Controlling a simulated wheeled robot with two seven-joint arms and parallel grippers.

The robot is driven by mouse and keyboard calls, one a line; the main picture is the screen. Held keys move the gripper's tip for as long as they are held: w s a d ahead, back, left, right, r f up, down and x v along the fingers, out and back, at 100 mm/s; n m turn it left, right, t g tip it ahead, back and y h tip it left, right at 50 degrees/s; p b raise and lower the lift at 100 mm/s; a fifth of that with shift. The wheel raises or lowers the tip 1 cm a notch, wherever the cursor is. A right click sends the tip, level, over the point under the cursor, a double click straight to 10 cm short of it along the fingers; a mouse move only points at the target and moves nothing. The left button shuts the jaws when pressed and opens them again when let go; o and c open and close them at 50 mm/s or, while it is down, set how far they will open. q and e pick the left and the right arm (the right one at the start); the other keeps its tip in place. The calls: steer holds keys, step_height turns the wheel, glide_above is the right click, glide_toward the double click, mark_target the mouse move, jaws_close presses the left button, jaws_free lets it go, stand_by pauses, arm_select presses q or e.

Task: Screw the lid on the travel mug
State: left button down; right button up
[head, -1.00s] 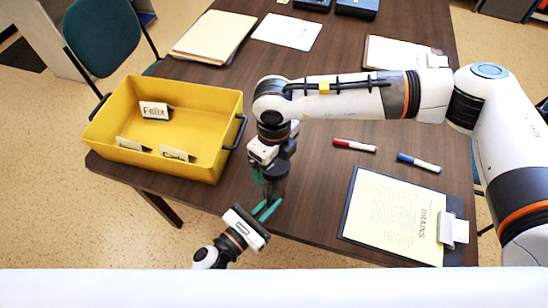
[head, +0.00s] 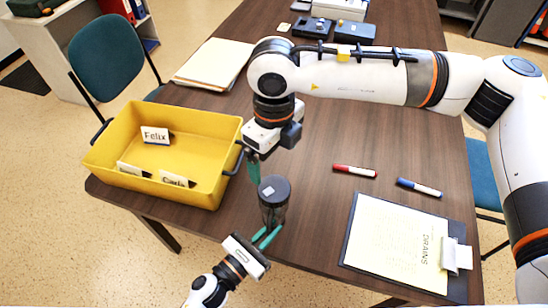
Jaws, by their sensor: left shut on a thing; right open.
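The dark travel mug (head: 272,214) stands upright near the table's front edge. A round black lid (head: 274,187) with a small pale patch sits on its top; I cannot tell how tightly it is seated. My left gripper (head: 267,236), with teal fingers, is shut on the mug's lower part from the front. My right gripper (head: 254,172) is open and empty, above and slightly left of the lid and apart from it in the picture. Only part of its teal fingers shows under the wrist.
A yellow bin (head: 206,193) with name cards stands left of the mug. To the right lie a red marker (head: 354,170), a blue marker (head: 419,187) and a clipboard (head: 350,247). Folders (head: 212,63) lie at the back left. Table between mug and clipboard is clear.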

arm_select(q)
steer(key=c, duration=1.4)
jaws_free()
arm_select(e)
step_height(320, 180, down, 4)
steer(key=b, duration=0.3)
steer(key=shift+r, duration=0.2)
arm_select(q)
steer(key=v, duration=1.2)
steer(key=shift+b, duration=0.35)
arm_select(e)
steer(key=shift+f, duration=0.1)
